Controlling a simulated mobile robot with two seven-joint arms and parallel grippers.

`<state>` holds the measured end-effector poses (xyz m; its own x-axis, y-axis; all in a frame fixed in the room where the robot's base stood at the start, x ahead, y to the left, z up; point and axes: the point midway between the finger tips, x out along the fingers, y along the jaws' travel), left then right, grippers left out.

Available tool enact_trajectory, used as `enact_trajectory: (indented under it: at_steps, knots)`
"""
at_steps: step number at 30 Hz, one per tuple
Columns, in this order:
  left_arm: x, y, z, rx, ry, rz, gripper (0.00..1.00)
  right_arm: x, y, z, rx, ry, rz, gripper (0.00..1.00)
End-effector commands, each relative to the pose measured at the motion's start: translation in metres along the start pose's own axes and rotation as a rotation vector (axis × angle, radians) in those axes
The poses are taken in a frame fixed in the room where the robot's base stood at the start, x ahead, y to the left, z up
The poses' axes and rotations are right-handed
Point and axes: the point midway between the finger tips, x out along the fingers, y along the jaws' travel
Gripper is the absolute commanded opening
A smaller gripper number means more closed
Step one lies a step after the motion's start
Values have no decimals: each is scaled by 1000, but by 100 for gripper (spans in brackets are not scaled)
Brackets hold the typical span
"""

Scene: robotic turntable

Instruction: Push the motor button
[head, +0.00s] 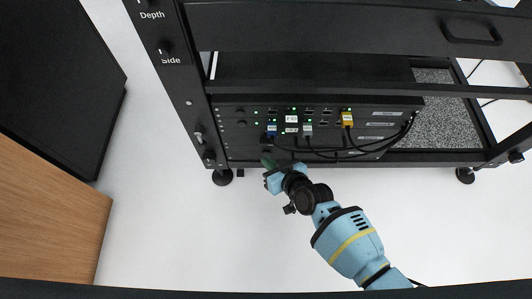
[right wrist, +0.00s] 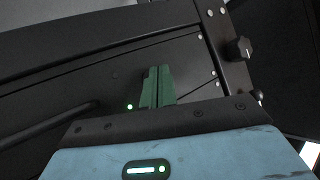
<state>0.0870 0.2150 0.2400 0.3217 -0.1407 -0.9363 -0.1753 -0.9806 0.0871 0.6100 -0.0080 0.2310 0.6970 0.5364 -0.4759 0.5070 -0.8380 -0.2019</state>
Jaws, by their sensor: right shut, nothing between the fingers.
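My right gripper (head: 267,161) is in front of the lower edge of a black control panel (head: 380,105) low in the rack. Its green fingers also show in the right wrist view (right wrist: 157,88), pressed together with nothing between them. Their tips point at the dark panel face, and I cannot tell whether they touch it. A small green light (right wrist: 130,106) glows just left of the fingers. I cannot tell which control is the motor button; the fingers and gripper body hide part of the panel. My left gripper is not in view.
A black knob (right wrist: 240,48) sticks out at the right wrist view's upper right. A rack post (head: 180,85) with knobs is at left. White floor (head: 190,235) is clear in front.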

Motion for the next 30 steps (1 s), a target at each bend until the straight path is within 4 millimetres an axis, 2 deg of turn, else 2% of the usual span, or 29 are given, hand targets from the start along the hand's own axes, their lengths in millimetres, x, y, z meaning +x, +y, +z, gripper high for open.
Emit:
enact_trajectory:
  at_steps: [6, 17, 30]
  knots:
    - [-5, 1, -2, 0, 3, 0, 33, -8, -6, 5, 0, 0, -1, 0]
    - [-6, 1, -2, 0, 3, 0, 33, -10, -7, 7, 0, -1, 0, 0]
    - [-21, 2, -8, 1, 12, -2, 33, -35, -25, 24, -1, -1, 0, 0]
